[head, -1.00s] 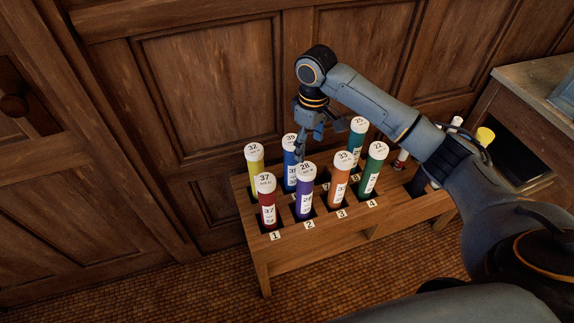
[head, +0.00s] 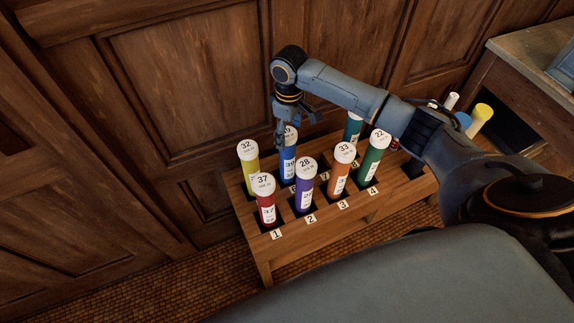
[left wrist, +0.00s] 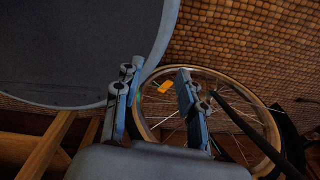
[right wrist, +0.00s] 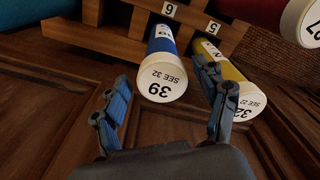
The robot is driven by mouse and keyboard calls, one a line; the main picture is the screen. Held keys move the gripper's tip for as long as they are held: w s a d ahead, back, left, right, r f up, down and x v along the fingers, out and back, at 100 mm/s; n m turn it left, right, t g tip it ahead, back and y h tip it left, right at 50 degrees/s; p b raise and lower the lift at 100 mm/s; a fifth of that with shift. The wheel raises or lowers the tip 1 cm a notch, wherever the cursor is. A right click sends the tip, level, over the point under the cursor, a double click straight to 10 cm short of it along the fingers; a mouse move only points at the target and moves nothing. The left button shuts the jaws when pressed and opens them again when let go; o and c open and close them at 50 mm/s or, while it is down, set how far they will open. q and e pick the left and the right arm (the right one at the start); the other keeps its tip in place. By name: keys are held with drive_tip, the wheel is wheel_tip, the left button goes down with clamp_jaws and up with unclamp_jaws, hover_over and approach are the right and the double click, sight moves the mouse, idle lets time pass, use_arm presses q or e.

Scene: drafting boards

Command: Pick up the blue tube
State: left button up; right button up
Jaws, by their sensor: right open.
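The blue tube (head: 288,168) stands upright in the back row of the wooden rack, its white cap partly hidden by my right gripper (head: 297,128) in the head view. In the right wrist view the blue tube (right wrist: 162,40) has a cap marked 39, lying between the spread fingers of my right gripper (right wrist: 166,88). The fingers are open, and I see no clear contact. One finger lies near the gap between the blue tube and the yellow tube (right wrist: 232,72). My left gripper (left wrist: 158,82) shows only in the left wrist view, open and empty.
The rack (head: 300,234) also holds red (head: 266,208), purple (head: 304,194), orange (head: 339,176), green (head: 370,165) and teal (head: 353,128) tubes close by. A panelled wall (head: 190,80) stands behind. A spoked wheel (left wrist: 270,125) is near my left gripper.

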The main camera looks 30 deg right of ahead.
sight(287, 157)
drive_tip(key=shift+f, duration=0.65)
drive_tip(key=f, duration=0.3)
drive_tip(key=shift+w+a+f, duration=0.15)
drive_tip(key=shift+a+f, duration=0.05)
drive_tip(key=shift+f, duration=0.6)
use_arm(q)
drive_tip(key=shift+w+d+r, duration=0.1)
drive_tip(key=shift+w+r, duration=0.05)
drive_tip(key=shift+w, duration=0.4)
drive_tip(key=shift+w+d+r, duration=0.1)
drive_tip(key=shift+w, duration=0.4)
drive_tip(key=shift+s+a, duration=0.1)
use_arm(e)
drive_tip(key=c, duration=0.3)
use_arm(q)
drive_tip(key=shift+s, duration=0.2)
use_arm(e)
drive_tip(key=shift+r, duration=0.1)
clamp_jaws()
